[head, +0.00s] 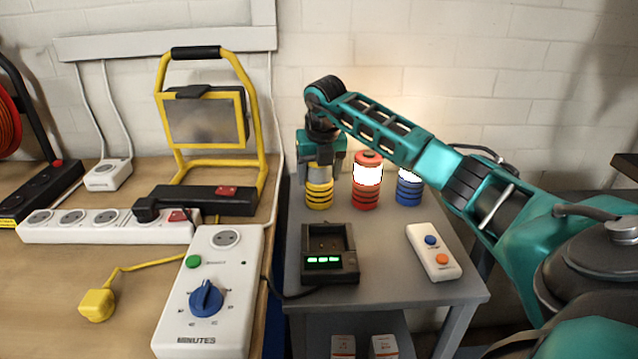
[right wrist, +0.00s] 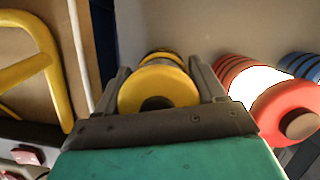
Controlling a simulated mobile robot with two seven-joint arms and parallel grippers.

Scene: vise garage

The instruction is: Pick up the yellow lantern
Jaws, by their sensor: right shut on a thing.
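The yellow lantern (head: 319,193) stands at the left of a row of three lanterns on the grey cart; its upper part is hidden behind my right gripper in the head view. My right gripper (head: 321,180) comes down on it from above. In the right wrist view the yellow lantern (right wrist: 160,85) sits between the two fingers of my right gripper (right wrist: 158,80), which is shut on it. Whether its base touches the cart is hard to tell. My left gripper is in neither view.
A lit red lantern (head: 367,182) stands close to the right of the yellow one, with a blue lantern (head: 409,187) beyond. A black charger (head: 329,262) and a white two-button box (head: 433,252) lie in front. A yellow work light (head: 207,120) stands on the wooden bench at left.

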